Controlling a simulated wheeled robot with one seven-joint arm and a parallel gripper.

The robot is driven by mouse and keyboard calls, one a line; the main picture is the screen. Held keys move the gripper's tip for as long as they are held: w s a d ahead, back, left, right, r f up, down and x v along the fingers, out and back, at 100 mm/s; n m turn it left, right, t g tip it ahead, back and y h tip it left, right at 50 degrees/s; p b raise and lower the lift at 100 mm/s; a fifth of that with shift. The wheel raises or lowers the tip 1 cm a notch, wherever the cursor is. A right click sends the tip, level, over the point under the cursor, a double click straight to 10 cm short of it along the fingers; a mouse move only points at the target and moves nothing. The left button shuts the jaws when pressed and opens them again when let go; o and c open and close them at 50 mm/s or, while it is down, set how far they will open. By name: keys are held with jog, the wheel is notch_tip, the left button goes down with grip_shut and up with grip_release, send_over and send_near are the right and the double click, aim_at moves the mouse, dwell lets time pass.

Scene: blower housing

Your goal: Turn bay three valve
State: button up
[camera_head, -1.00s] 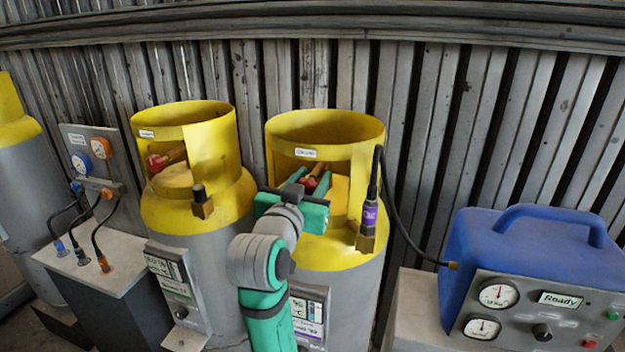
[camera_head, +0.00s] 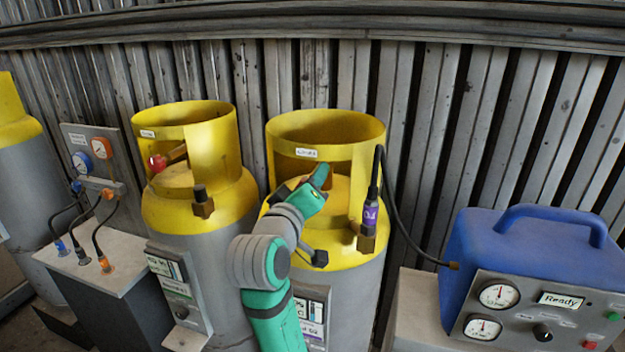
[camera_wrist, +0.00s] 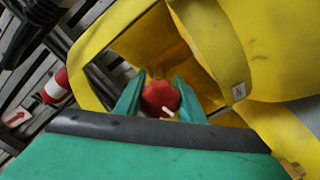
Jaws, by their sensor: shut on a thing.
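A red valve knob (camera_wrist: 160,97) sits inside the opening of a yellow collar in the wrist view. My gripper (camera_wrist: 162,92) is shut on it, one green finger on each side. In the head view my gripper (camera_head: 322,178) reaches into the front opening of the yellow collar (camera_head: 345,125) on the right-hand grey cylinder (camera_head: 355,295). My wrist is tilted to the right.
A second cylinder (camera_head: 225,290) stands close on the left, its red knob (camera_head: 158,162) showing. A black hose (camera_head: 398,210) with a purple-tagged fitting (camera_head: 370,214) rises right beside my gripper and runs to a blue machine (camera_head: 520,255) reading "Ready". A ribbed wall stands behind.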

jog(key=shift+f+n, duration=0.15)
jog(key=shift+n, duration=0.45)
jog(key=o, duration=1)
jog(key=shift+o, duration=0.2)
jog(key=v, duration=1)
jog(key=shift+s, duration=0.4)
jog(key=shift+a, duration=0.1)
